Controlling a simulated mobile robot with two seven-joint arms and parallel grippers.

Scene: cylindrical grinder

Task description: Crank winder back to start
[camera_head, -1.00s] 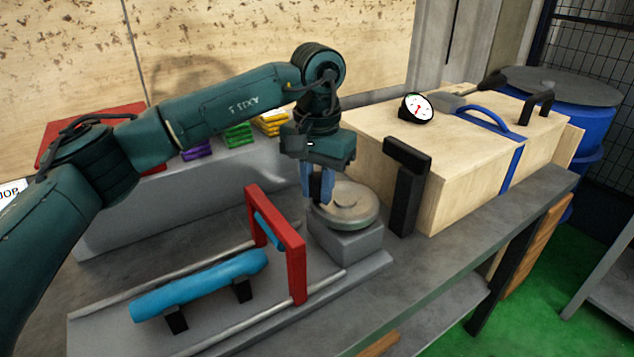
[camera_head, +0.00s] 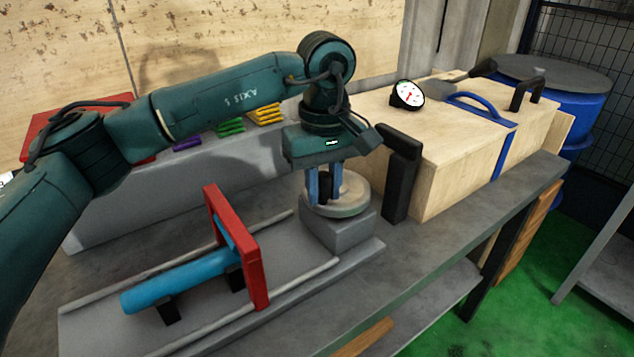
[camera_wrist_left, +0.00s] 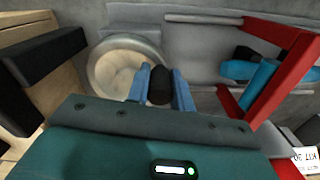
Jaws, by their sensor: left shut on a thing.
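The winder is a round metal wheel (camera_head: 350,201) on a grey block (camera_head: 342,232) at the end of the railed bed. It also shows in the left wrist view (camera_wrist_left: 115,68). My left gripper (camera_head: 323,190) points down at the wheel's rim. Its blue fingers are shut on the dark crank knob (camera_wrist_left: 160,88), which is mostly hidden in the head view. A red frame (camera_head: 255,270) stands across the rails, left of the winder and apart from it. A blue cylinder (camera_head: 165,286) lies on black supports and reaches into the frame. My right gripper is out of view.
A black upright post (camera_head: 401,180) stands close right of the wheel, before a wooden box (camera_head: 455,170) with a dial gauge (camera_head: 407,95). A grey block with coloured stacks (camera_head: 265,112) lies behind my arm. The bench front is clear.

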